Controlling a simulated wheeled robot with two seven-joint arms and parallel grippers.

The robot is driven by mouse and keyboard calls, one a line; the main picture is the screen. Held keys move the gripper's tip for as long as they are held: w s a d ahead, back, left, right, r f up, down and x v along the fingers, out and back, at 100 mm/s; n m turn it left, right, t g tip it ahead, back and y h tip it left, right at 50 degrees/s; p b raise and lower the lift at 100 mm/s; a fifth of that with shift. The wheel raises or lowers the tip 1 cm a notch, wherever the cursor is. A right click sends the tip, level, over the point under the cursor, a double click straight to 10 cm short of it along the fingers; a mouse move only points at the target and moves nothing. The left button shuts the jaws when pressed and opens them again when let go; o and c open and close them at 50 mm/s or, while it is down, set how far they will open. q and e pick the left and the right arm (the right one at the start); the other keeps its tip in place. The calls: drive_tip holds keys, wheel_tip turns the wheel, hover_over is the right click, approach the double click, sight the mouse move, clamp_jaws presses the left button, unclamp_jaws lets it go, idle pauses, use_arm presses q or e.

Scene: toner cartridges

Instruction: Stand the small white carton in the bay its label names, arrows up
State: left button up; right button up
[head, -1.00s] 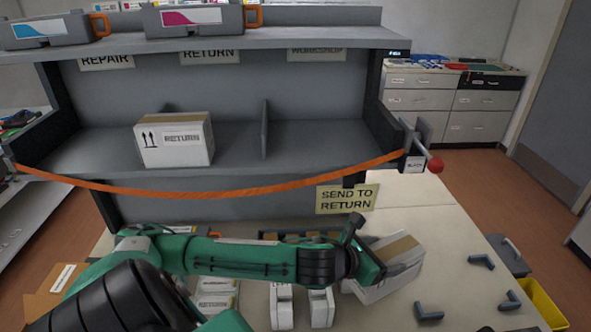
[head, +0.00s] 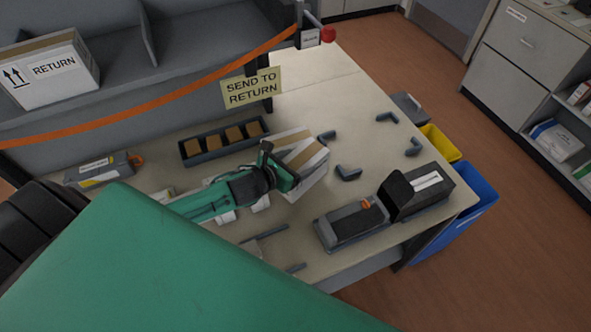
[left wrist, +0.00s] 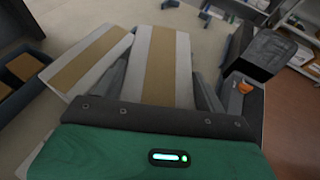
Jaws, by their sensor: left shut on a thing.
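My left gripper (head: 283,178) is shut on a white carton with a brown tape strip (head: 309,162), low over or on the table; I cannot tell which. In the left wrist view this carton (left wrist: 182,65) sits between the fingers, tape side toward the camera, and its label is hidden. A second taped white carton (left wrist: 92,62) lies close beside it at left. Another white carton (head: 50,72), marked RETURN with two arrows pointing up, stands on the shelf at upper left. A sign (head: 252,88) reads SEND TO RETURN. My right gripper is not in view.
An orange strap (head: 190,94) hangs across the shelf front. A tray of brown blocks (head: 190,158) and a grey cartridge (head: 98,170) lie behind my arm. A black device with a raised lid (head: 405,192) stands at right. Dark corner brackets (head: 348,173) lie near the carton.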

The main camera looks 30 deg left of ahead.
use_arm(q)
drive_tip(key=shift+f+p, duration=0.35)
drive_tip(key=shift+f, duration=2)
drive_tip(key=shift+f, duration=0.15)
drive_tip(key=o, duration=1.8)
